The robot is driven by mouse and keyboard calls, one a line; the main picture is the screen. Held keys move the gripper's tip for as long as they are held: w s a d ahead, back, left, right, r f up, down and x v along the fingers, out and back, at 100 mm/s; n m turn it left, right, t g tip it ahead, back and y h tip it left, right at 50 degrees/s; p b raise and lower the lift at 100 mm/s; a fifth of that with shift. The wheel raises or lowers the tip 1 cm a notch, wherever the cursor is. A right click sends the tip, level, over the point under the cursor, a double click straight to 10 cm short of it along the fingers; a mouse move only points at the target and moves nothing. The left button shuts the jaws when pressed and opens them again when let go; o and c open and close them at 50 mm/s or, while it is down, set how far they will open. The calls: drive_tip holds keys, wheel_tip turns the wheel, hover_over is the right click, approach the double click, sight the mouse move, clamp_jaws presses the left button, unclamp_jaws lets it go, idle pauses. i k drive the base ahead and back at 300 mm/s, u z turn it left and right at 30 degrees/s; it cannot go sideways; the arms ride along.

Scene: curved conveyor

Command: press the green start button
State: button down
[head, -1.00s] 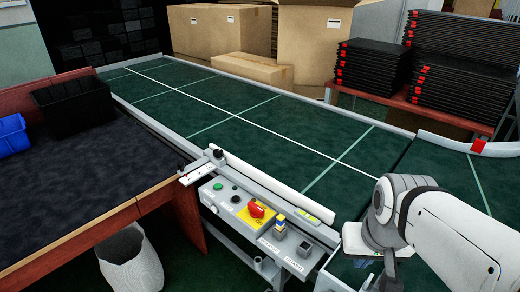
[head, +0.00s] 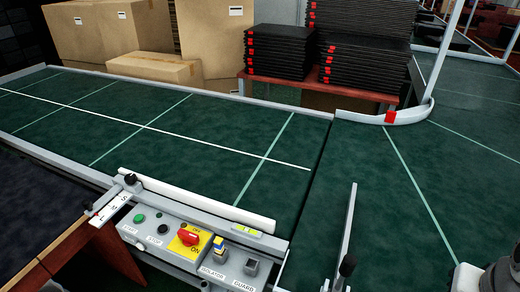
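The green start button (head: 140,218) is at the left end of a grey control panel (head: 178,262) on the near side of the conveyor. A label reading START is below it. A black stop button (head: 163,229) is just to its right, and then a red rotary switch (head: 188,237) on a yellow plate. Nothing covers the green button. Only a small white and black part, seemingly of my arm, shows at the bottom right corner, far from the panel. My gripper is out of the picture.
The green conveyor belt (head: 225,130) is empty. A black-knobbed clamp (head: 131,180) stands close behind the start button. A metal guide rail (head: 349,225) stands to the right of the panel. Cardboard boxes (head: 110,30) and stacked black trays (head: 279,52) are behind the belt.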

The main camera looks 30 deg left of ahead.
sight(138, 219)
drive_tip(key=z, duration=0.95)
drive_tip(key=k, duration=1.5)
drive_tip(key=u, duration=2.5)
drive_tip(key=i, duration=1)
drive_tip(key=u, duration=0.05)
